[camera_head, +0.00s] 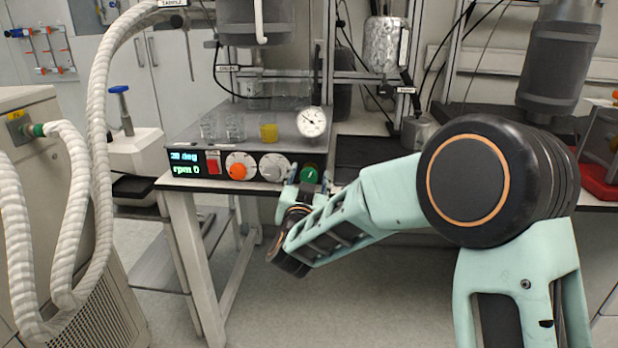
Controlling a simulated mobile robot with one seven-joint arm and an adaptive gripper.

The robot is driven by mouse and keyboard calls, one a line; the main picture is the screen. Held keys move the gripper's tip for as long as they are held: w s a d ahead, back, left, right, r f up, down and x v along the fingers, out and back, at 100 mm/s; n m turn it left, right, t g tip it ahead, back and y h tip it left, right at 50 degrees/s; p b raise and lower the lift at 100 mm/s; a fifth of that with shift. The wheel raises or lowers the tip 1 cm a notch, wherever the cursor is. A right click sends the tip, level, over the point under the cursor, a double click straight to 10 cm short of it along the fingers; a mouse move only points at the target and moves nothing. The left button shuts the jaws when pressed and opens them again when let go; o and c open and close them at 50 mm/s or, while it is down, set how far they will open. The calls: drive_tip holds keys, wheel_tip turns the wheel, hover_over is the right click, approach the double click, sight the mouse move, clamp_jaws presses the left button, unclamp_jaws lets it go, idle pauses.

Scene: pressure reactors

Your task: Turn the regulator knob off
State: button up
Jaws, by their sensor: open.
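A control panel on the front of the bench unit carries an orange knob (237,171), a grey-white knob (272,167) and a green knob (309,173). No readable label tells which one is the regulator knob. My gripper (307,182) is at the panel's right end, its open fingers up in front of and around the green knob; I cannot tell whether they touch it. The display (185,163) left of the knobs reads 20 or 30 deg and rpm 0. A red switch (212,162) sits beside the display.
Small glass beakers (235,128) and a yellow one (268,133) stand on the unit's top, with a round gauge (312,122) near its right edge. A thick white hose (97,150) hangs at the left. The floor before the bench is free.

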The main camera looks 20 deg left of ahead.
drive_tip(key=c, duration=1.2)
drive_tip(key=shift+n, duration=0.3)
